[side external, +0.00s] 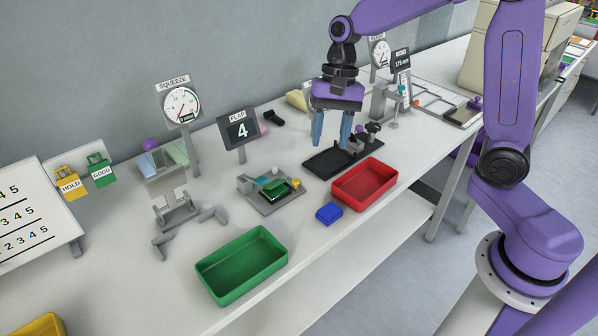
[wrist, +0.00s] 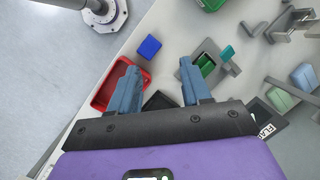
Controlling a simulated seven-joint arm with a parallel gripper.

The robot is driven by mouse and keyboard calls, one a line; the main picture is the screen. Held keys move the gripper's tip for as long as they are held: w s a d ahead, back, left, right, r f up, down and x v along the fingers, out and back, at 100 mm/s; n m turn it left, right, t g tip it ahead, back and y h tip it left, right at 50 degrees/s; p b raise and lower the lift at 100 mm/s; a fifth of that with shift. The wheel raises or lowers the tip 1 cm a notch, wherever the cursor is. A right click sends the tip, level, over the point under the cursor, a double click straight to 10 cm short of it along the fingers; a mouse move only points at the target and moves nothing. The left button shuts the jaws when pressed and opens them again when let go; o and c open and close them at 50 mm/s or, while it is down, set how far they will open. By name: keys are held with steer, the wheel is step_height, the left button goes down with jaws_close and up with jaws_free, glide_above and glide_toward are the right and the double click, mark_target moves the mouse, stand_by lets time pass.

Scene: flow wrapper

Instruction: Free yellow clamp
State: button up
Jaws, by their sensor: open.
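A small yellow piece (side external: 296,183), likely the yellow clamp, sits at the right edge of a grey fixture plate (side external: 266,205) in the side view. A green piece (side external: 274,190) lies on the fixture; it also shows in the wrist view (wrist: 207,66). I cannot make out the yellow piece in the wrist view, nor how it grips the fixture. My gripper (side external: 331,146) is open and empty, fingers pointing down above the black tray (side external: 322,165), to the right of the fixture and higher. Its two blue fingers show apart in the wrist view (wrist: 158,67).
A red bin (side external: 365,188) and a blue block (side external: 329,213) lie right of the fixture, toward the table's front edge. A green bin (side external: 241,268) stands in front. The flap sign (side external: 240,131) and squeeze gauge (side external: 180,105) rise behind. Clear tabletop lies between fixture and green bin.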

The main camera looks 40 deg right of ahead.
steer(key=w+d+f+m+y, duration=0.1)
steer(key=w+d+m+y, duration=0.1)
steer(key=w+d+m, duration=0.65)
steer(key=m+t, duration=0.1)
glide_toward(297, 180)
steer(key=x, duration=0.7)
steer(key=shift+a+f, duration=0.2)
jaws_close()
